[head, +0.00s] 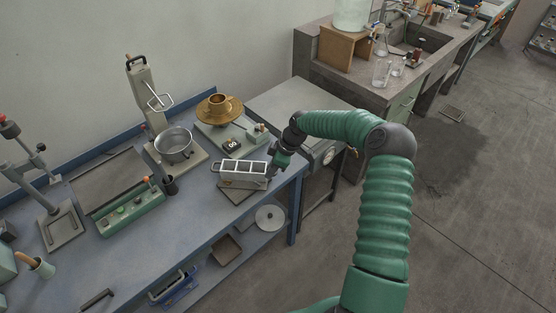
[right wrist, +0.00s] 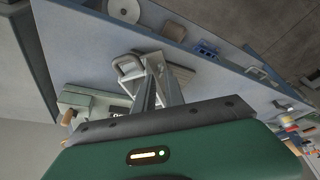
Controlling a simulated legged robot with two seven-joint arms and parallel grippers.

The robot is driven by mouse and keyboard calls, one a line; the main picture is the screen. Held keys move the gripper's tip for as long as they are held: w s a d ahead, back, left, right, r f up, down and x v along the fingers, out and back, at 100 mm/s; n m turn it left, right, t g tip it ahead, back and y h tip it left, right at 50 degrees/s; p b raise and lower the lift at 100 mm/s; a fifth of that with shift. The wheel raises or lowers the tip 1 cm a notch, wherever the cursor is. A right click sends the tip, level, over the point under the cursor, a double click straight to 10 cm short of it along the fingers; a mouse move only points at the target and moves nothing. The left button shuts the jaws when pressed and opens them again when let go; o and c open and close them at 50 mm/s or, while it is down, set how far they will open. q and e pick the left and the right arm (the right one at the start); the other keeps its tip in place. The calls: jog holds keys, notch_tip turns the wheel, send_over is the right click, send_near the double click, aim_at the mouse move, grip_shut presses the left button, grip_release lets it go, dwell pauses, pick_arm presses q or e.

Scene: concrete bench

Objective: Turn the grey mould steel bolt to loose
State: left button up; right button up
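The grey mould (head: 229,181) is a small block with several square openings on top, sitting near the front right edge of the blue bench. In the right wrist view part of the mould (right wrist: 128,66) shows just beyond my fingers. My right gripper (head: 271,168) is at the mould's right end, very close to it. In the right wrist view its two fingers (right wrist: 156,82) reach toward that end. The steel bolt cannot be made out; it is hidden by or lost among the fingertips. Whether the fingers are closed on it is unclear. My left gripper is out of view.
A brass piece on a plate (head: 218,107) and a steel pot (head: 174,145) stand behind the mould. A green box with knobs (head: 131,212) lies to the left. A lower shelf holds a disc (head: 270,217) and trays. The blue bench front (head: 150,265) is largely clear.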

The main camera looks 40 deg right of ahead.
jog(key=v, duration=0.9)
jog(key=shift+a, duration=0.1)
